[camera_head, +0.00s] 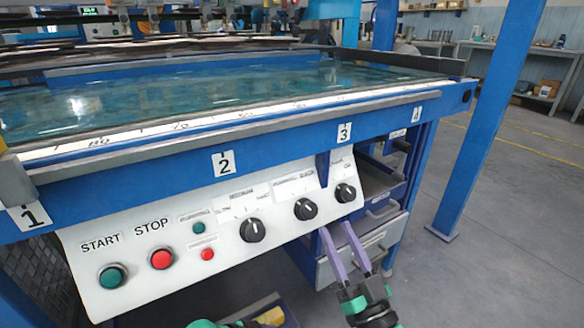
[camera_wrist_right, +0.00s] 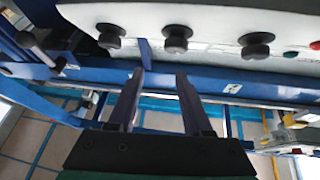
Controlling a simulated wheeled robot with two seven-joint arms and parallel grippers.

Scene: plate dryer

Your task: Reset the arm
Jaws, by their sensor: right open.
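My right gripper (camera_head: 335,231) is in front of the lower right end of the white control panel (camera_head: 185,248). Its two purple fingers are apart and nothing shows between them. The wrist view also shows the right gripper (camera_wrist_right: 162,72), open, with the panel's black knobs beyond its tips. The rightmost black knob (camera_head: 346,193) is just above the fingertips in the head view; I cannot tell whether they touch. At the bottom edge, a green and black part (camera_head: 215,323) shows, but no left fingers can be made out.
The panel carries a green START button (camera_head: 112,276), a red STOP button (camera_head: 162,258) and more black knobs (camera_head: 253,230). A blue-framed table (camera_head: 270,130) overhangs it. Drawers (camera_head: 365,250) stand behind my right gripper. A blue post (camera_head: 480,140) rises at right, with open floor (camera_head: 520,240) around it.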

